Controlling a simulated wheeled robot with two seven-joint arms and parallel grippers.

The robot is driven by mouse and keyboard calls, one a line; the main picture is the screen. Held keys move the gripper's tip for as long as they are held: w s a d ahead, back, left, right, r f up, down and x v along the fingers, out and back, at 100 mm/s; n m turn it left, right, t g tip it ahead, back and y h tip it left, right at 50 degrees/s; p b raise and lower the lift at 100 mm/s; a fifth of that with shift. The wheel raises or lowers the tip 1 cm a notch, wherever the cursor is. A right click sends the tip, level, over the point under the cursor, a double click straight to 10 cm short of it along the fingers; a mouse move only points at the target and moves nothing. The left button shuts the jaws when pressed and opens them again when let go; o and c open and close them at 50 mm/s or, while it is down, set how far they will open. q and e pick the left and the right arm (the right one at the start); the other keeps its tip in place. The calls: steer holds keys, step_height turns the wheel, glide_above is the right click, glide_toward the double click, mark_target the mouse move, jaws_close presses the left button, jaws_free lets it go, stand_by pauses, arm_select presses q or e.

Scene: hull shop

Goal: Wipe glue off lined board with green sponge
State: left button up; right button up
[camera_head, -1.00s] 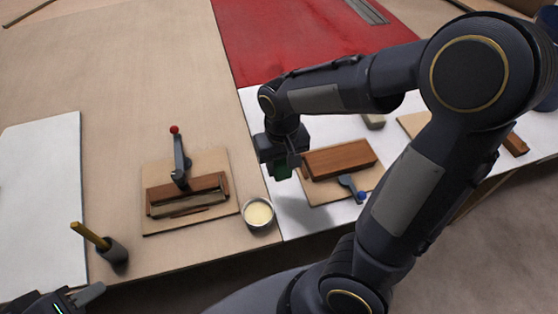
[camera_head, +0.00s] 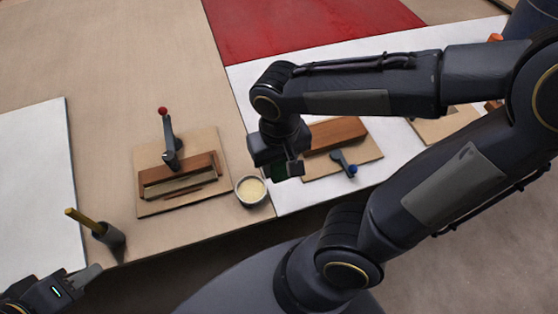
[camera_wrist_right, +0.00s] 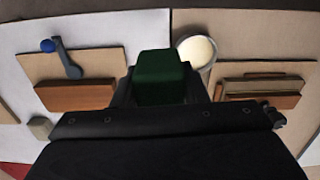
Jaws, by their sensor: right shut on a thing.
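My right gripper (camera_head: 278,170) is shut on the dark green sponge (camera_wrist_right: 160,75) and holds it in the air near the pot of pale cream stuff (camera_head: 251,190). In the head view the sponge is mostly hidden by the gripper. One board (camera_head: 222,190) carries a wooden block and a red-knobbed lever. A second board (camera_head: 369,152) carries a wooden block and a blue-knobbed lever; my right arm hides part of it. A third board (camera_head: 455,122) lies further right. I cannot make out lines or glue on any board. My left gripper (camera_head: 82,283) is low at the left edge; its jaw opening is unclear.
A dark cup (camera_head: 112,237) with a yellow-handled tool stands near the table's front edge. A white sheet (camera_head: 35,190) lies at left and a red area (camera_head: 310,25) at the back. A small pale block (camera_wrist_right: 40,127) shows in the right wrist view. The back-left tabletop is clear.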

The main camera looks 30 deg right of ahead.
mark_target(185, 185)
steer(key=w+a+f+p, duration=0.2)
steer(key=w+a+p, duration=0.2)
steer(key=w+a, duration=0.9)
steer(key=shift+m, duration=0.3)
step_height(185, 185, down, 7)
steer(key=b, duration=0.6)
steer(key=shift+d+f, duration=0.1)
steer(key=shift+w+a+p, duration=0.2)
steer(key=shift+w+a, duration=0.05)
steer(key=shift+a, duration=0.8)
steer(key=shift+w+a+p, duration=0.15)
steer(key=shift+w+a, duration=0.05)
steer(key=shift+a, duration=0.9)
steer(key=shift+w+a+p, duration=0.2)
steer(key=shift+w+a, duration=0.05)
steer(key=shift+a, duration=0.8)
steer(key=shift+f, duration=0.15)
